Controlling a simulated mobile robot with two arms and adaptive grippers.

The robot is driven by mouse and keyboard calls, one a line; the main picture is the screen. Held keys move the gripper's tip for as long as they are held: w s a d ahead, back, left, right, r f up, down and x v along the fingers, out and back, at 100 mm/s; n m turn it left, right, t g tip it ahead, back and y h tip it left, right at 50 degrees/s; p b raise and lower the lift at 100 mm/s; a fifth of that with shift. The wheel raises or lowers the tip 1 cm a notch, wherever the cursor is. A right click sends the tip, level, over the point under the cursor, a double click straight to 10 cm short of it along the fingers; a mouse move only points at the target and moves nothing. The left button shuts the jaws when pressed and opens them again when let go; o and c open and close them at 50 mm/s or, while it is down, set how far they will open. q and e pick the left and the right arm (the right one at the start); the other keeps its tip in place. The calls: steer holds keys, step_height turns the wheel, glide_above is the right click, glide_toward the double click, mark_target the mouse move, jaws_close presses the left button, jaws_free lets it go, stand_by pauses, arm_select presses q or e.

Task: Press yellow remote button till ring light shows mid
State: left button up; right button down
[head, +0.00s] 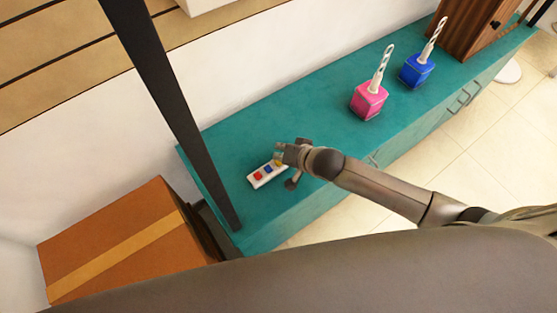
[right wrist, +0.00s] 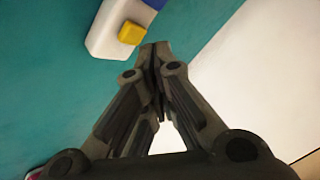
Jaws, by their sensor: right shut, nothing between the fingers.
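A small white remote (head: 254,184) lies on the teal cabinet top (head: 225,147). It has a red button (head: 258,176), a blue button (head: 268,169) and a yellow button (head: 278,163) at the end nearest my gripper. My right gripper (head: 281,152) is shut and empty beside that end. In the right wrist view the shut fingertips (right wrist: 155,48) are just below and right of the yellow button (right wrist: 131,33) on the remote's white body (right wrist: 100,32). I cannot tell whether they touch it. No lit ring light shows in either view. My left gripper is not in view.
A pink block vase (head: 369,103) and a blue block vase (head: 417,71), each with a white twisted piece, stand farther along the cabinet. A brown wooden box (head: 478,28) is at its far end. A cardboard box (head: 120,240) stands left. The cabinet top around the remote is clear.

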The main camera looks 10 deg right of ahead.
steer(key=shift+f, duration=0.1)
stand_by(0.7)
steer(key=shift+f, duration=0.35)
steer(key=shift+f, duration=0.5)
stand_by(0.6)
steer(key=shift+r, duration=0.1)
steer(key=shift+r+p, duration=0.85)
steer(key=shift+p, duration=0.15)
step_height(320, 180, up, 5)
steer(key=p, duration=0.5)
